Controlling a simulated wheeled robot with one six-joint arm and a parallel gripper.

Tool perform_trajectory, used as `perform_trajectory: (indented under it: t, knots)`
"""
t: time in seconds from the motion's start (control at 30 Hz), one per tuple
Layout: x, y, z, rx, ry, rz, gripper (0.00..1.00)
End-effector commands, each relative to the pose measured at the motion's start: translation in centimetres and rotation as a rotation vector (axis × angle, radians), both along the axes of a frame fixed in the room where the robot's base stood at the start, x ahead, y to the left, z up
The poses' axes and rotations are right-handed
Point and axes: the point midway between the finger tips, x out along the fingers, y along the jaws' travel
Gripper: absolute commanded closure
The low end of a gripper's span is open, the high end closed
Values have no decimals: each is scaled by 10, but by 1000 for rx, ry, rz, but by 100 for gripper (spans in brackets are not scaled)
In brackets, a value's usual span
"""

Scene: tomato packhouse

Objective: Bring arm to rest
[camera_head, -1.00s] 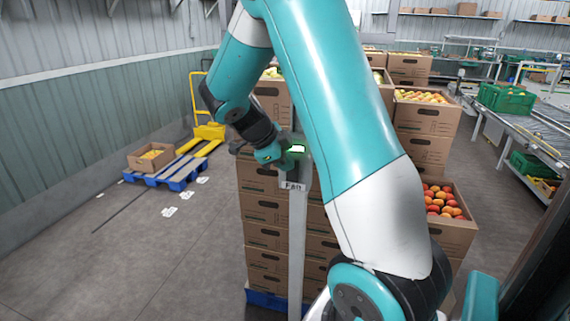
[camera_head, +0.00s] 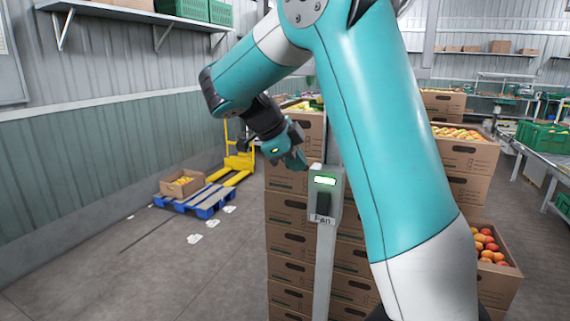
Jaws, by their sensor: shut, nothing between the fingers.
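My teal and white arm (camera_head: 385,140) reaches up from the lower right, bends at the top and comes down on the left. My gripper (camera_head: 301,166) is shut and empty, pointing down and right. It is just up and left of a grey switch box (camera_head: 325,195) on a post, apart from it in the picture. The box has a lit green panel, a dark rocker and a label reading "Fan". The fingertips are small in this view.
Stacked cardboard boxes (camera_head: 291,243) stand right behind the post (camera_head: 323,270). A blue pallet (camera_head: 205,198) with a carton (camera_head: 181,184) and a yellow pallet truck (camera_head: 238,160) are at left. Open floor (camera_head: 150,265) lies at front left. A conveyor (camera_head: 545,160) runs at right.

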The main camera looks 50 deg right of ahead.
Motion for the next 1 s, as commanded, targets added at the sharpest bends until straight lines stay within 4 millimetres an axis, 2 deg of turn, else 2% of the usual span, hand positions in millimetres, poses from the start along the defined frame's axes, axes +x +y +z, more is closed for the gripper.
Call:
perform_trajectory:
  t: [0.3,0.37,0.43,0.47,0.57,0.6,0.67,0.7,0.77,0.8,0.9,1.0]
  knots:
    - [0,1,-1,7,6,22,100]
    - [1,8,-3,33,25,97,100]
    - [4,22,-8,91,72,274,100]
    - [5,32,-11,124,101,382,100]
    - [4,79,-26,249,215,861,100]
    - [-1,104,-33,296,264,1088,100]
    - [-13,143,-42,355,330,1435,100]
    - [-24,169,-48,385,366,1669,100]
    - [-47,208,-56,412,409,2010,100]
    - [-64,232,-59,418,424,2224,100]
    - [-107,279,-65,401,431,2672,100]
    - [-143,308,-66,359,403,2983,100]
